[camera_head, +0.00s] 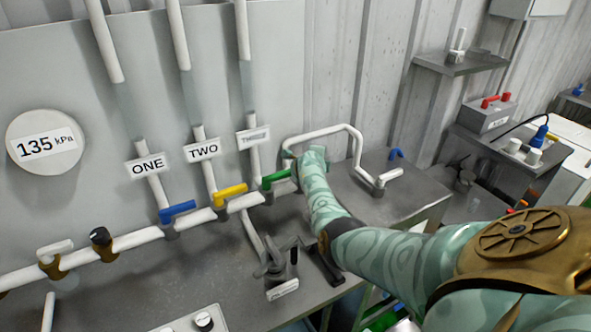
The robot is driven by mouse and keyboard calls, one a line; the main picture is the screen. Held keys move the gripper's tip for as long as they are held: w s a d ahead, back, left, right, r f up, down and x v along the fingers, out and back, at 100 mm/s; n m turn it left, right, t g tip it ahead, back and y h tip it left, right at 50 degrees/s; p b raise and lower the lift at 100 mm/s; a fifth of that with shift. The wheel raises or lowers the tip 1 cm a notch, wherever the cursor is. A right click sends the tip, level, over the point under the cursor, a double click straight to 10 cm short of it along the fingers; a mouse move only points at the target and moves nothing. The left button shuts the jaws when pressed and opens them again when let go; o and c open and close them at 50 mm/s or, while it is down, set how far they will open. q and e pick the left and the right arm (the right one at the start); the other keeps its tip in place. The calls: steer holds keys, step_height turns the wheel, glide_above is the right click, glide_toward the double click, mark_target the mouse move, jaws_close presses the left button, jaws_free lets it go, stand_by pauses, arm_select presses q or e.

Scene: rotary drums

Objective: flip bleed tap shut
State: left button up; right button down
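No tap carries a readable bleed label, so I cannot tell which one is the bleed tap. Along the white pipe are taps with a blue handle (178,209), a yellow handle (230,191) and a green handle (276,179). A white-handled tap (55,248) sits at the far left, and another white handle (388,177) is on the bench at right. My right arm comes in from the right; its gripper (291,162) is at the pipe by the green handle. The arm hides its fingers and whether they touch anything. My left gripper is out of view.
A round gauge (45,145) reads 135 kPa. A black knob (100,237) stands on the pipe. Signs ONE (148,168) and TWO (202,150) hang on pipes. A dark fitting (276,262) stands on the bench. Shelves with a red-handled box (488,114) are at right.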

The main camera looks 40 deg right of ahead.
steer(key=shift+w+d, duration=0.15)
steer(key=shift+d, duration=0.1)
stand_by(0.5)
